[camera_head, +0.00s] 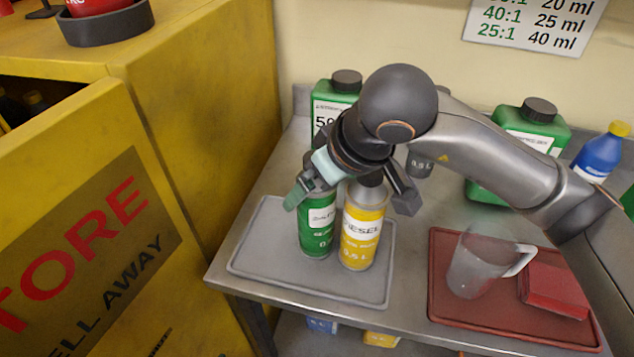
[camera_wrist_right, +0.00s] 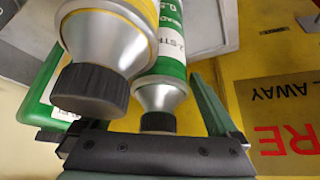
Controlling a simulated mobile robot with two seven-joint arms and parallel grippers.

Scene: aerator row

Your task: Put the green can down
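The green can (camera_head: 318,228), with a white label, stands upright on the grey tray (camera_head: 250,262). A yellow diesel can (camera_head: 361,232) stands close at its right on the same tray. My right gripper (camera_head: 350,198) is above the tray, its fingers spread wide on either side of the two cans' tops. In the right wrist view, the green can (camera_wrist_right: 172,50) and the yellow can (camera_wrist_right: 105,38) both show between the open fingers (camera_wrist_right: 130,95). The green can's cap is near the palm; I see no finger closed on it. My left gripper is not in view.
A red tray (camera_head: 440,295) at the right holds a clear jug (camera_head: 475,265) and a red folded item (camera_head: 553,290). Green canisters (camera_head: 335,92) (camera_head: 533,125) and a blue bottle (camera_head: 598,153) stand at the back. A yellow cabinet (camera_head: 215,120) borders the bench on the left.

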